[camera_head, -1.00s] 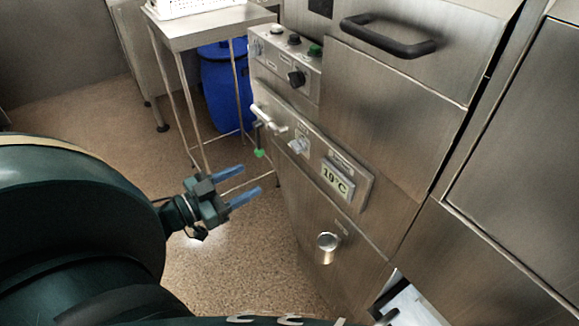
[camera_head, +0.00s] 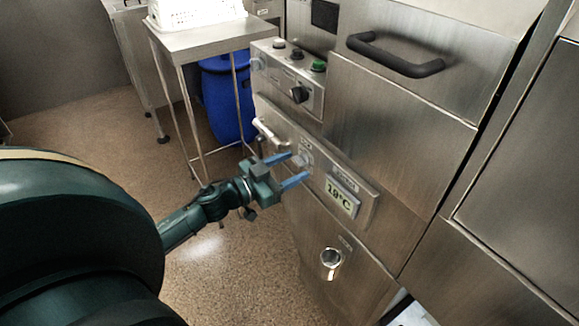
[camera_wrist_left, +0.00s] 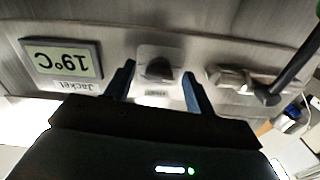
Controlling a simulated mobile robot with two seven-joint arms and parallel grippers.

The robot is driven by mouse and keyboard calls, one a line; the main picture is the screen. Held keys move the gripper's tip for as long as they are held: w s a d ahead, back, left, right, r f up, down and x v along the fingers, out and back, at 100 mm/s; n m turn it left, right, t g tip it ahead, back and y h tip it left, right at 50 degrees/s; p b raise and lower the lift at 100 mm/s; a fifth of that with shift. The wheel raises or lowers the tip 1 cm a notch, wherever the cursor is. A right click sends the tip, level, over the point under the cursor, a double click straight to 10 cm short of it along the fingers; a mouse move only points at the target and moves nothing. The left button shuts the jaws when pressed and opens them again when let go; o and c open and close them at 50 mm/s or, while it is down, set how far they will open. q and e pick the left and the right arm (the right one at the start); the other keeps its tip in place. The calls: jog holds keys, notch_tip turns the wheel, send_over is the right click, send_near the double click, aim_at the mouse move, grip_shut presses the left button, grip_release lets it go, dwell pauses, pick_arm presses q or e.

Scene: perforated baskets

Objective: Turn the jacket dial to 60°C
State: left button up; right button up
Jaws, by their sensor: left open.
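The jacket display (camera_head: 342,197) reads 19°C, upside down in the left wrist view (camera_wrist_left: 62,59). My right gripper is not in view.
A lever handle (camera_head: 270,134) stands out from the panel just left of the dial. A black knob (camera_head: 299,94) and buttons are above. A round metal knob (camera_head: 331,259) is below. A blue barrel (camera_head: 228,98) stands under a steel table (camera_head: 205,37) behind.

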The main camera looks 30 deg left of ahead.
pick_arm(q)
jog(key=shift+c, duration=0.5)
jog(key=c, duration=0.9)
jog(key=shift+w+m, duration=0.1)
jog(key=shift+m, duration=0.2)
jog(key=shift+a+r+m, duration=0.1)
jog(key=shift+m, duration=3.8)
jog(key=shift+a+r+m, duration=0.1)
jog(key=shift+m, duration=3.8)
